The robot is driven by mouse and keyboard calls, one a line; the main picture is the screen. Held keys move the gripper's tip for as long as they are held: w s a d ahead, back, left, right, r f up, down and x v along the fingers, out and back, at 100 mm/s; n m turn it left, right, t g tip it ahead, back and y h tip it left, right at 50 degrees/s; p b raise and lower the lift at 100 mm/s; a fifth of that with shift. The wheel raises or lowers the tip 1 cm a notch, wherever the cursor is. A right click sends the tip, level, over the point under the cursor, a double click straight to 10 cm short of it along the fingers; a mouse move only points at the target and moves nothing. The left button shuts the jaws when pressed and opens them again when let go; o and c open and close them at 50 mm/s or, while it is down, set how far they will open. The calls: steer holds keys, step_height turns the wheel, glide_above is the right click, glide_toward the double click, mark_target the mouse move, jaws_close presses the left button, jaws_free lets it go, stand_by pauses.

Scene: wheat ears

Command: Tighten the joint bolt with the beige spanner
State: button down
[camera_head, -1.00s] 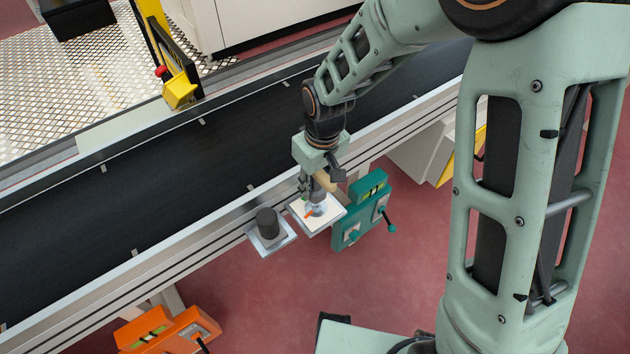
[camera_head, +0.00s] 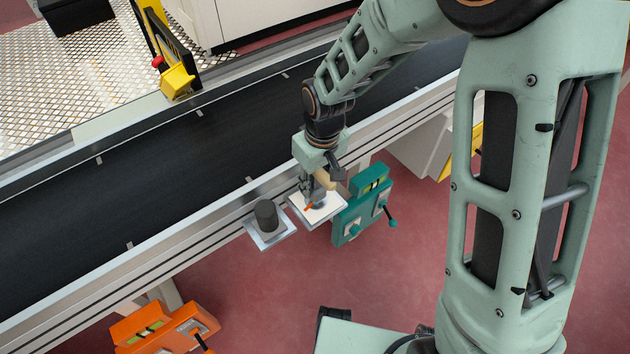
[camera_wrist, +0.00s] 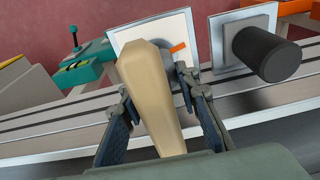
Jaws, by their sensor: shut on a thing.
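My gripper (camera_wrist: 158,98) is shut on the beige spanner (camera_wrist: 150,88), whose pale body stands between the two fingers in the wrist view. In the head view the spanner (camera_head: 325,181) shows as a small beige piece at my gripper (camera_head: 314,187), just above a white square plate (camera_head: 328,212). The plate (camera_wrist: 128,36) lies beyond the spanner in the wrist view. An orange mark (camera_wrist: 179,48) shows beside a grey round part (camera_wrist: 168,64) on the plate. The joint bolt cannot be made out clearly; the spanner and fingers hide much of that spot. I cannot tell whether spanner and bolt touch.
A dark cylinder on a grey square plate (camera_head: 270,240) stands just left of the white plate. A teal device (camera_head: 360,208) is close on the right. An orange device (camera_head: 165,330) is at lower left. The conveyor (camera_head: 150,190) runs behind.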

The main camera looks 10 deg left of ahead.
steer(key=shift+f, duration=0.2)
stand_by(0.5)
steer(key=shift+r, duration=0.1)
stand_by(1.1)
steer(key=shift+f+b, duration=0.25)
steer(key=shift+b, duration=0.15)
stand_by(0.8)
steer(key=shift+f+b, duration=0.6)
steer(key=shift+f, duration=0.15)
steer(key=shift+r, duration=0.1)
steer(key=shift+r+p, duration=0.75)
steer(key=shift+r, duration=0.15)
steer(key=shift+w, duration=0.1)
